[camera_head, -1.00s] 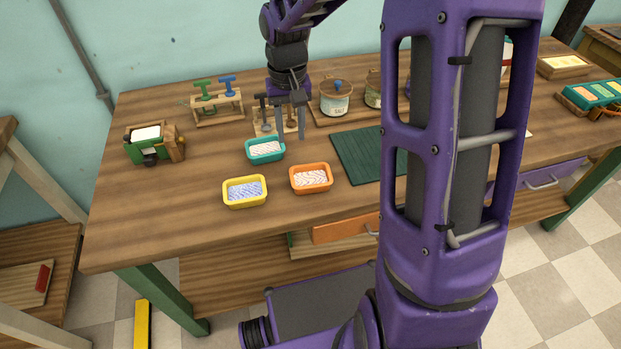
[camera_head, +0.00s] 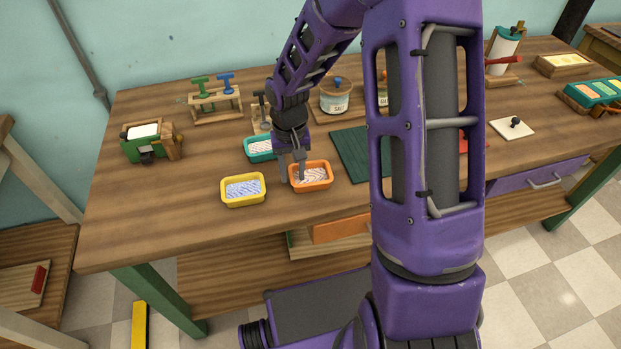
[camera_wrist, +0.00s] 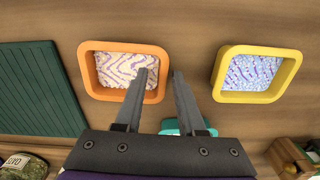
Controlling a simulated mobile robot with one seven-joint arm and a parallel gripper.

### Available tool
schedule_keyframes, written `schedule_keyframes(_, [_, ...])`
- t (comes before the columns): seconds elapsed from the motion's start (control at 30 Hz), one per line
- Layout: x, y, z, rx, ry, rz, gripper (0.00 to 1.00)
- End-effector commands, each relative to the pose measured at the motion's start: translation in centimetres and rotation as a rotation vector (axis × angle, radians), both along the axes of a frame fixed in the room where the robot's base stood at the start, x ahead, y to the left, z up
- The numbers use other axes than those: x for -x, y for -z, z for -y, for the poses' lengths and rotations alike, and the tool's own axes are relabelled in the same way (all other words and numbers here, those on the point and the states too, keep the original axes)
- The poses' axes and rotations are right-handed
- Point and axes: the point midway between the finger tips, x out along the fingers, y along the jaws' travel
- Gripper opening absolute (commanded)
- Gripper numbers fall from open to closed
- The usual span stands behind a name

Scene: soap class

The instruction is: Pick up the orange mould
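In the wrist view the orange mould (camera_wrist: 90,84) lies at the upper left. My gripper (camera_head: 292,178) is open and empty at the mould's left edge in the head view. In the wrist view one finger of my gripper (camera_wrist: 160,78) overlaps the mould's right wall, and the other is over bare table between the orange and yellow moulds. I cannot tell whether the fingers touch the mould.
The yellow mould (camera_head: 243,203) with bluish filling stands close to the left. A teal mould (camera_head: 258,157) sits behind, partly hidden by my gripper. A dark green mat (camera_head: 350,155) lies to the right. The table (camera_head: 160,215) is clear at the front left.

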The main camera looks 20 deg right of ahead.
Motion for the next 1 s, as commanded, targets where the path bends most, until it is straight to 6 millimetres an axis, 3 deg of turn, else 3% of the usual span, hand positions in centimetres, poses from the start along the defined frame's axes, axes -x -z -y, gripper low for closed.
schedule_keyframes(0.2, [0.01, 0.03, 0.0, 0.0, 0.0, 0.0, 0.37])
schedule_keyframes(0.4, [0.01, 0.01, 0.01, 0.0, 0.0, 0.0, 0.01])
schedule_keyframes(1.0, [0.01, 0.01, 0.03, 0.001, 0.001, 0.0, 0.0])
